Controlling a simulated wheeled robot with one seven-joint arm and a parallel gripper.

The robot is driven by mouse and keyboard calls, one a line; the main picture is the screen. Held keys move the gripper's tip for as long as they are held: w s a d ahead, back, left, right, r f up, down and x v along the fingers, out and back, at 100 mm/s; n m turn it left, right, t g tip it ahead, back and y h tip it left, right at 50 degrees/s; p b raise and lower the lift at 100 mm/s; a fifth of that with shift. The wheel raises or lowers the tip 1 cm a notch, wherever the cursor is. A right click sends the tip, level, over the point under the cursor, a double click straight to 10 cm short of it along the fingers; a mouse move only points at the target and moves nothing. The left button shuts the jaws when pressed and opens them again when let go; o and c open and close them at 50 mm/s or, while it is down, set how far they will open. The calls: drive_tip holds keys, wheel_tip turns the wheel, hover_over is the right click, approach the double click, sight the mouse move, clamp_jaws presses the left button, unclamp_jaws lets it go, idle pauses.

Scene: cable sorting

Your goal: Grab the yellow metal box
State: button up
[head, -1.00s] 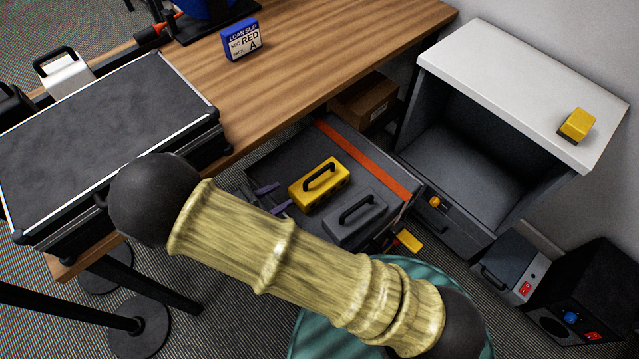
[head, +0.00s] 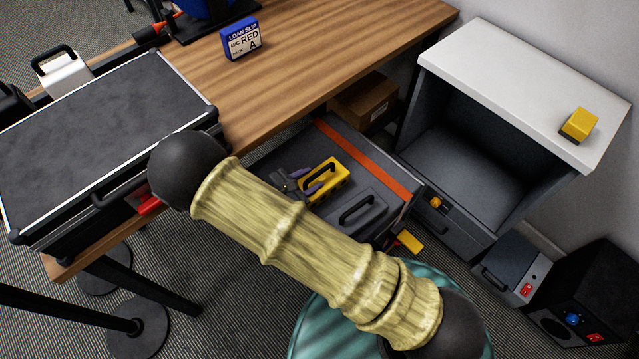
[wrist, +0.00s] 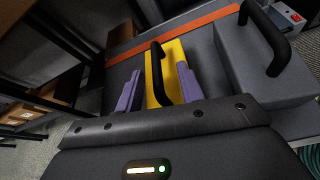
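The yellow metal box (head: 341,181) has a black handle on top and sits beside a grey box (head: 368,222) with a similar handle, on the grey surface with an orange stripe. My gripper (head: 303,181) is at the near left end of the yellow box, partly hidden behind my arm. In the wrist view its purple fingers (wrist: 159,72) are spread, one on each side of the yellow box (wrist: 174,56) and its handle. A gap shows at the left finger; I cannot tell whether the right one touches.
A grey cabinet with a white top (head: 500,80) stands right, carrying a small yellow block (head: 578,124). The grey box stands close beside my right finger in the wrist view.

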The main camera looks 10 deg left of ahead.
sight(316, 174)
drive_tip(key=x, duration=0.5)
drive_tip(key=shift+w+a, duration=0.15)
drive_tip(key=shift+w, duration=0.1)
clamp_jaws()
idle(1.5)
